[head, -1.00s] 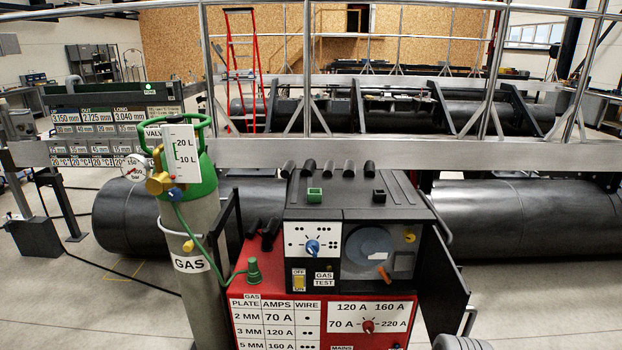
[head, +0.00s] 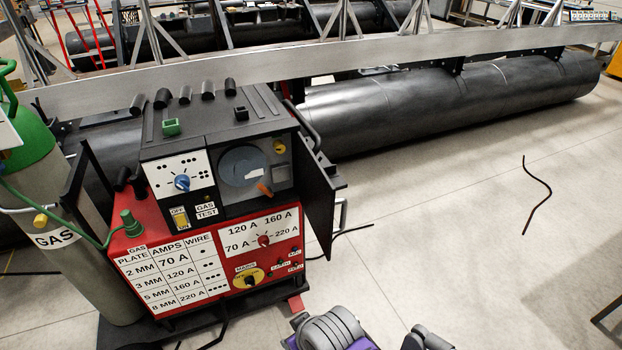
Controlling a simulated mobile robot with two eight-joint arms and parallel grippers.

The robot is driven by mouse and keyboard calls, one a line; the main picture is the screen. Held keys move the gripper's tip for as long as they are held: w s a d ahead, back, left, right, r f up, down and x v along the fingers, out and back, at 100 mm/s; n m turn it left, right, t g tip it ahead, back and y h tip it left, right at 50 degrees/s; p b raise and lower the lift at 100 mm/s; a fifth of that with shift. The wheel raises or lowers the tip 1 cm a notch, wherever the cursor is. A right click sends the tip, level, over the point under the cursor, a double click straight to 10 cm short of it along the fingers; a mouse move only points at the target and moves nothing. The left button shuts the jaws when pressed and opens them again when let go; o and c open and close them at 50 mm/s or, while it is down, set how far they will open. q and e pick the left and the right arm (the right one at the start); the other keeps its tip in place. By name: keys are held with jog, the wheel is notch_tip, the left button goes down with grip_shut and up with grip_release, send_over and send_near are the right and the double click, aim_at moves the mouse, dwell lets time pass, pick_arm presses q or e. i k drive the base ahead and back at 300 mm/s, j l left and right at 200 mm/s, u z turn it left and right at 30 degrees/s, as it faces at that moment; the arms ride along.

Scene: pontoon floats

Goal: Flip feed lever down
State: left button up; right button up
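The welding machine (head: 218,218) stands left of centre, with a red lower body and a black upper housing. Its feed compartment (head: 240,167) is open at the front, and the black door (head: 318,200) is swung out to the right. Inside are a grey-blue round spool and a small orange lever (head: 264,189), which I take as the feed lever. It slants from upper left to lower right. Neither gripper can be made out. Grey and purple rounded parts at the bottom edge look like mine, but no fingertips show.
A green-topped gas cylinder (head: 40,200) stands left of the machine, joined to it by a green hose. A long black pontoon float (head: 450,100) lies behind, under a metal rail.

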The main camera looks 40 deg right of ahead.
aim_at(268, 192)
jog(key=i+l, duration=0.1)
jog(key=l, duration=1.1)
jog(key=i+l, duration=0.1)
jog(key=l, duration=1.1)
